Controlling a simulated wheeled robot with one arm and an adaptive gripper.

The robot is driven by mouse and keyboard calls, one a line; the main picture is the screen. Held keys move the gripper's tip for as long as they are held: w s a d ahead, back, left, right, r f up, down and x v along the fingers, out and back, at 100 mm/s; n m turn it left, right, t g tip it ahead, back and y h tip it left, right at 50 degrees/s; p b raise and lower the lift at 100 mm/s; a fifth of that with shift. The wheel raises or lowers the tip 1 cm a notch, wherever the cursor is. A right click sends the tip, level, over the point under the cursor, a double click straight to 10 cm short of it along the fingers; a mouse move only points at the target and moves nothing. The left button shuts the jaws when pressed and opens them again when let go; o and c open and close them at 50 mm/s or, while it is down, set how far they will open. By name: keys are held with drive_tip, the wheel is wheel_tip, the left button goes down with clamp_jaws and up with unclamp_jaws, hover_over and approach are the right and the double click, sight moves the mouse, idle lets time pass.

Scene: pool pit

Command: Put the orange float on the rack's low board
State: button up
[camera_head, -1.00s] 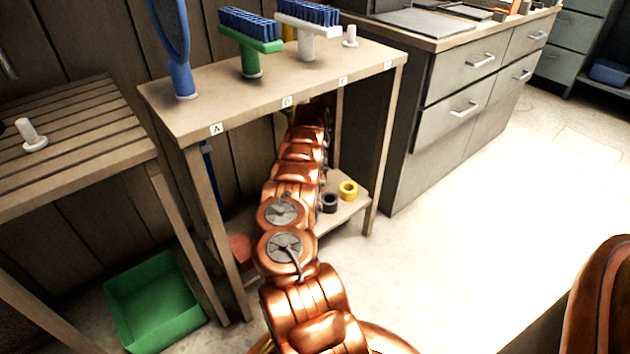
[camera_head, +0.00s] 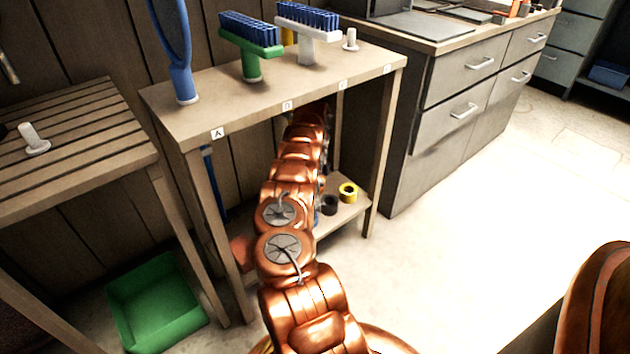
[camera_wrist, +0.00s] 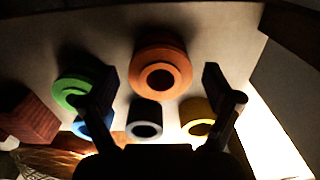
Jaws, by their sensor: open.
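The orange float (camera_wrist: 160,70) is a thick ring with a dark hole. In the wrist view it appears to rest on the pale low board (camera_wrist: 205,32), between and a little beyond my fingertips. My gripper (camera_wrist: 160,90) is open, with one finger on each side of the float and visible gaps to both. In the head view, the rack's low board (camera_head: 343,217) shows only in part. My arm hides the orange float and my gripper there.
On the low board are a green ring (camera_wrist: 72,90), a blue ring (camera_wrist: 80,128), a dark grey ring (camera_wrist: 144,118) and a yellow ring (camera_wrist: 197,118). A red-brown block (camera_wrist: 30,118) is at left. Brushes (camera_head: 250,45) stand on the top board (camera_head: 200,113) above my arm.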

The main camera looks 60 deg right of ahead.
drive_tip(key=shift+r+p, duration=0.85)
drive_tip(key=shift+r, duration=1.85)
